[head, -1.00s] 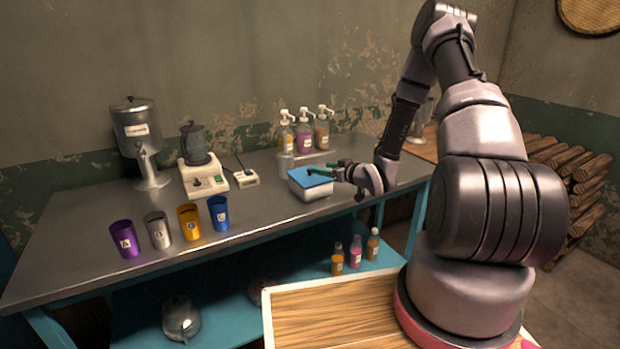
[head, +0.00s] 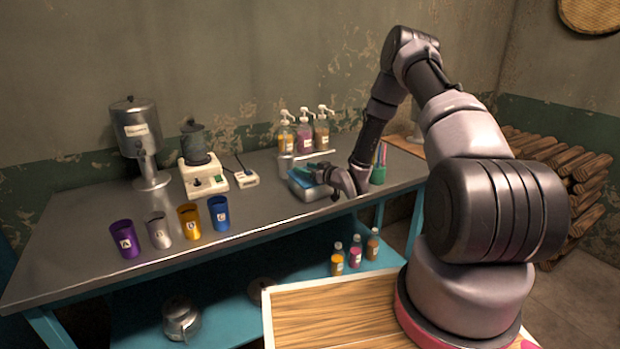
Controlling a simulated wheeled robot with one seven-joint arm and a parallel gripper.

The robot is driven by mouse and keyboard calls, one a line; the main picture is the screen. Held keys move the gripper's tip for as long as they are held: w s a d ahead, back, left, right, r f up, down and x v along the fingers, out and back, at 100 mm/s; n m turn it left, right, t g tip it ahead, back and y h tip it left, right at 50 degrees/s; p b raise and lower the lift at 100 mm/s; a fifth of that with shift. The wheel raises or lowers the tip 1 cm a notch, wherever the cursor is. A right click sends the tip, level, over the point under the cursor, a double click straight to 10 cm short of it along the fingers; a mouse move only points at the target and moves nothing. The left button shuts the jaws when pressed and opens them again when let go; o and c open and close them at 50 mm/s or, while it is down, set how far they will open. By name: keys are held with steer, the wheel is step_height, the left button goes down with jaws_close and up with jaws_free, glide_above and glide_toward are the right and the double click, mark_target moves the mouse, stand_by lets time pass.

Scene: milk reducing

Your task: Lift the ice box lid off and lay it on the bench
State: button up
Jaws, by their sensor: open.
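The ice box (head: 309,194) is a small pale box near the front edge of the metal bench (head: 255,208), right of its middle. Blue, the colour of the lid (head: 298,182), shows at its top left. My gripper's dark fingers cover much of the box's top, so I cannot tell whether the lid is seated, shifted or tilted. My gripper (head: 324,184) is open at the right side of the box, its fingers pointing left. Whether they touch the lid is not clear.
A thin pale bar (head: 315,156) lies behind the box. Pump bottles (head: 304,135) and a metal cup (head: 285,165) stand behind it. A green cup with sticks (head: 379,172) stands to the right. Coloured cups (head: 188,221) stand at the left front; bench between them and the box is clear.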

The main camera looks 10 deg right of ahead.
steer(key=shift+w+a, duration=0.2)
steer(key=shift+w, duration=0.25)
steer(key=shift+c, duration=0.3)
jaws_close()
